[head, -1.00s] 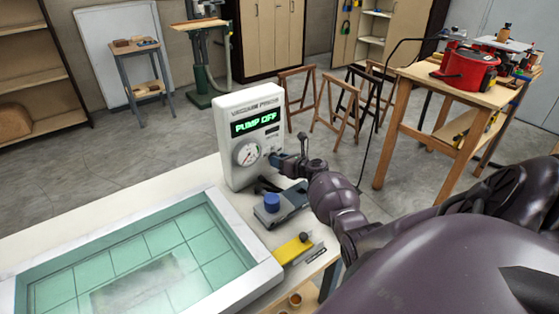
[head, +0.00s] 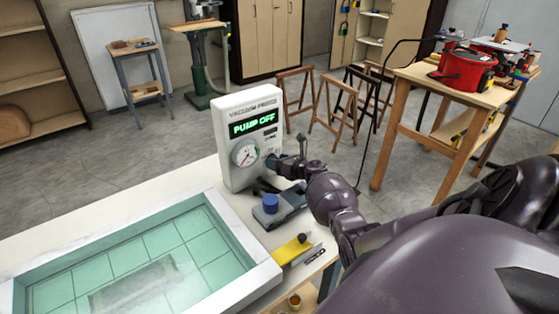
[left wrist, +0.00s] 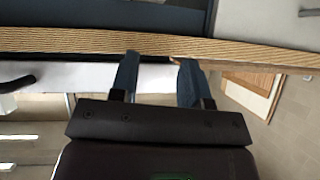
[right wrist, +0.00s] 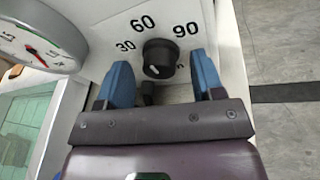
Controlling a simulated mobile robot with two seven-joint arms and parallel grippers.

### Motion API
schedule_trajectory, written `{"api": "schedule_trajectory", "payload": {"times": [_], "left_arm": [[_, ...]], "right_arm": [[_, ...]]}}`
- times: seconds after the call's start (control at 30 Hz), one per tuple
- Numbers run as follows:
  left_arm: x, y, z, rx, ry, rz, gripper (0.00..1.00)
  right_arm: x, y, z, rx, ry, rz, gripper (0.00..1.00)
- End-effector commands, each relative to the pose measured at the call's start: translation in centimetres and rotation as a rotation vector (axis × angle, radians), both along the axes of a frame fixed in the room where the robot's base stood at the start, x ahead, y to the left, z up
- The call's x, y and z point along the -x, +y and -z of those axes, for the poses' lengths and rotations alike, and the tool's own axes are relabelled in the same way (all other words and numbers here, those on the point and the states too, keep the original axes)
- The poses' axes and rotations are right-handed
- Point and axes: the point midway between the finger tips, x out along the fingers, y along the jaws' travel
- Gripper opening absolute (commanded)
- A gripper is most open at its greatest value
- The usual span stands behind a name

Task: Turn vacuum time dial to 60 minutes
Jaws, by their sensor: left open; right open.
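The vacuum press box (head: 234,180) is white, stands on the table and shows "PUMP OFF" in green. Its time dial (right wrist: 160,58) is a small black knob, clear in the right wrist view, with 30, 60 and 90 printed around it. A short white mark on the knob sits at its lower left, away from the 60 above it. My right gripper (right wrist: 164,80) is open, its blue fingers on either side of the knob's lower part; contact cannot be told. In the head view this gripper (head: 272,162) hides the dial. My left gripper (left wrist: 157,80) is open and empty near a plywood edge.
A round gauge (head: 246,153) is left of the dial on the panel. A blue-capped device (head: 271,204) and a yellow tool (head: 291,250) lie in front of the box. A white-framed tray (head: 262,276) with a green grid fills the table's left part.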

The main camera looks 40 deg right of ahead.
Motion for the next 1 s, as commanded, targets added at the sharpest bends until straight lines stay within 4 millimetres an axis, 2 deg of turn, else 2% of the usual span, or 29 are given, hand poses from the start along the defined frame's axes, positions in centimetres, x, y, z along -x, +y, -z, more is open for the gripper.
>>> {"api": "schedule_trajectory", "payload": {"times": [0.13, 0.27, 0.7, 1.0], "left_arm": [[0.0, 0.0, -0.2, 0.0, 0.001, 0.0, 0.43], [0.1, 0.0, -0.6, 0.0, 0.002, 0.0, 0.43], [0.7, 0.1, -0.5, 0.0, 0.023, -0.003, 0.43], [0.7, 0.1, -0.6, 0.0, 0.02, -0.003, 0.43]], "right_arm": [[0.6, -0.1, -0.2, 0.001, 0.0, 0.0, 0.61], [2.0, -0.2, -0.4, 0.001, 0.001, 0.0, 0.61], [8.8, -0.8, -1.8, 0.001, 0.002, 0.0, 0.61], [10.5, -0.9, -2.2, 0.0, 0.001, 0.0, 0.61]]}}
